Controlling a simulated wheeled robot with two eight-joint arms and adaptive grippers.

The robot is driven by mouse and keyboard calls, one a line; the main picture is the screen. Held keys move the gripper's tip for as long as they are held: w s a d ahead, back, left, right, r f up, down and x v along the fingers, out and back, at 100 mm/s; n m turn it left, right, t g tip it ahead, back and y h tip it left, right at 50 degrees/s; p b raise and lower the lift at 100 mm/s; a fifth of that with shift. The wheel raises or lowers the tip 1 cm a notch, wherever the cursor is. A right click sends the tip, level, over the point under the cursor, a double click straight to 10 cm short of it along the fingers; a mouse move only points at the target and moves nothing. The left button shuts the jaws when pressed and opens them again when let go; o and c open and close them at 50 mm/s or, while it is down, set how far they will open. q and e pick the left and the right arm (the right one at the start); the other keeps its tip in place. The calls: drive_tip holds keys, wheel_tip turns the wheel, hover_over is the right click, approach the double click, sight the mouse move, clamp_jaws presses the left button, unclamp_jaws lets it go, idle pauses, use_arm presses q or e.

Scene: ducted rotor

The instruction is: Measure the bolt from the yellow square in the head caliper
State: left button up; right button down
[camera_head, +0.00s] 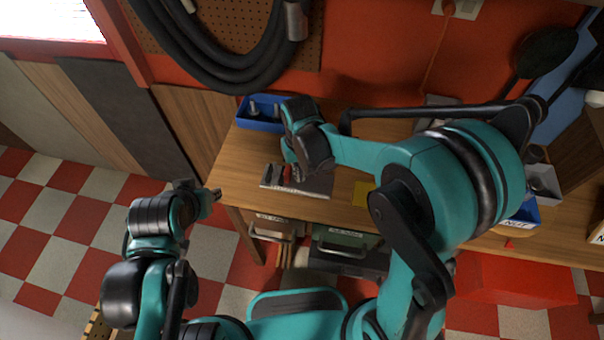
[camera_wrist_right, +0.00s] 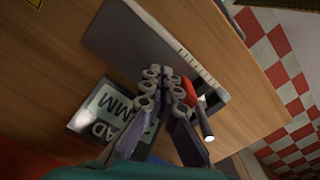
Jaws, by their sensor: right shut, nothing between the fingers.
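The head caliper (camera_head: 318,183) is a flat grey plate on the wooden table, left of the yellow square (camera_head: 363,190). The visible part of the yellow square looks bare. In the right wrist view the caliper plate (camera_wrist_right: 140,50) has a pale scale along one edge, and a display (camera_wrist_right: 105,112) reading "MM" lies beside it. My right gripper (camera_wrist_right: 165,78) is shut and empty just over the caliper. A red part (camera_wrist_right: 190,92) and a dark rod with a bright end (camera_wrist_right: 205,122) show past its fingers; I cannot tell whether the rod is the bolt. My left gripper (camera_head: 213,195) hangs at the table's left edge.
A blue bin (camera_head: 262,124) with grey bolt-like parts stands at the table's back left. A blue bin labelled "NUT" (camera_head: 525,214) is at the right. Drawers or boxes (camera_head: 345,240) sit under the table, and a red box (camera_head: 515,290) is at the lower right.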

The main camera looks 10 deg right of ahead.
wheel_tip(320, 180, up, 8)
drive_tip(key=p, duration=0.6)
idle(0.5)
idle(0.4)
drive_tip(key=s+d+m+t+b, duration=0.2)
drive_tip(key=s+d+t+b, duration=0.5)
drive_tip(key=s+d+b, duration=0.3)
drive_tip(key=d+f+b, duration=0.1)
drive_tip(key=d, duration=0.2)
drive_tip(key=shift+s, duration=0.3)
drive_tip(key=shift+s, duration=0.1)
idle(1.8)
